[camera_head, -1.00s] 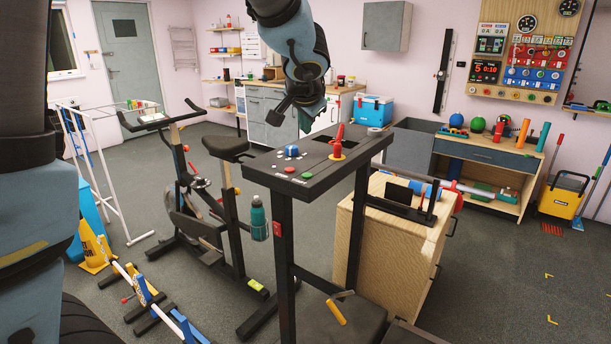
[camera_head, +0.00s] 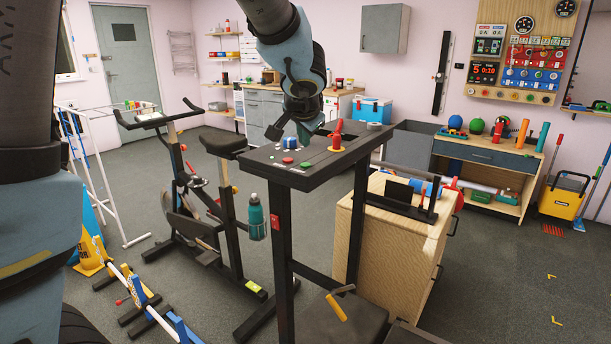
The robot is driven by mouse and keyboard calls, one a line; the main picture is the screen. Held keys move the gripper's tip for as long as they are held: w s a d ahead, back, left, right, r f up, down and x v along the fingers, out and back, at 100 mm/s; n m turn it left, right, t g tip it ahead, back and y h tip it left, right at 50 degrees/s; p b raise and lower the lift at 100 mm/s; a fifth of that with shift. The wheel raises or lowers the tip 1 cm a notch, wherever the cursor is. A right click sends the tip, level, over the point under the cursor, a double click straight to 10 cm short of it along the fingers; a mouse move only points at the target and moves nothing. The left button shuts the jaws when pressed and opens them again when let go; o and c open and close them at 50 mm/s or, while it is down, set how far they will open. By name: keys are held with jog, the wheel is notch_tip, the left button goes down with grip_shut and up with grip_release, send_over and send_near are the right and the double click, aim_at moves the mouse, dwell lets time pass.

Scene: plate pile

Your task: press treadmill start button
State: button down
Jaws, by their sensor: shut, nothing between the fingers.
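The treadmill console (camera_head: 322,172) is a dark, slightly tilted panel on black posts in the middle of the head view. Which button is the start button cannot be read, as no label is legible. My gripper (camera_head: 276,131) is shut and empty. It points down over the back left part of the console, above and left of the knob, and appears apart from the buttons.
An exercise bike (camera_head: 190,205) stands left of the console, with a teal bottle (camera_head: 256,217) between them. A wooden cabinet (camera_head: 395,230) stands right behind the console. A control board (camera_head: 520,50) hangs on the back wall.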

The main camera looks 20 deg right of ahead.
aim_at(304, 166)
jog(key=shift+f+b, duration=1.25)
jog(key=shift+f, duration=0.2)
jog(key=shift+f, duration=0.15)
dwell(0.8)
jog(key=shift+f+b, duration=0.3)
jog(key=shift+b, duration=0.35)
jog(key=shift+f+b, duration=0.35)
jog(key=shift+b, duration=0.15)
dwell(0.5)
jog(key=shift+r, duration=0.15)
jog(key=shift+r+p, duration=0.5)
jog(key=shift+r, duration=0.15)
notch_tip(304, 166, up, 5)
jog(key=p, duration=0.4)
jog(key=shift+r, duration=0.1)
